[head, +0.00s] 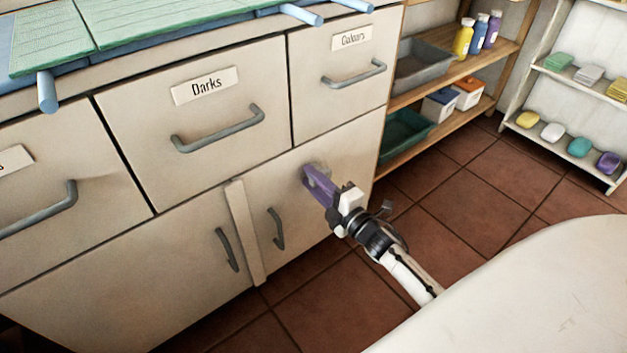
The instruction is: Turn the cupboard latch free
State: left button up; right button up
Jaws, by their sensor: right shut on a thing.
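Each door has a grey handle, the left one (227,249) and the right one (277,228). My left gripper is not in view.
Drawers labelled Darks (190,118) and Colours (337,82), with protruding handles, sit above the doors. Wooden shelves (450,120) with bottles and bins stand right of the cabinet. A pale rounded surface (540,300) fills the lower right. Tiled floor (470,200) is clear between.

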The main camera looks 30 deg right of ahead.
jog(key=shift+f+n, duration=0.1)
jog(key=shift+n, duration=0.3)
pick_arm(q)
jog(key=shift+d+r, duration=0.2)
pick_arm(e)
jog(key=shift+n, duration=0.3)
jog(key=o, duration=1)
jog(key=shift+o, duration=0.2)
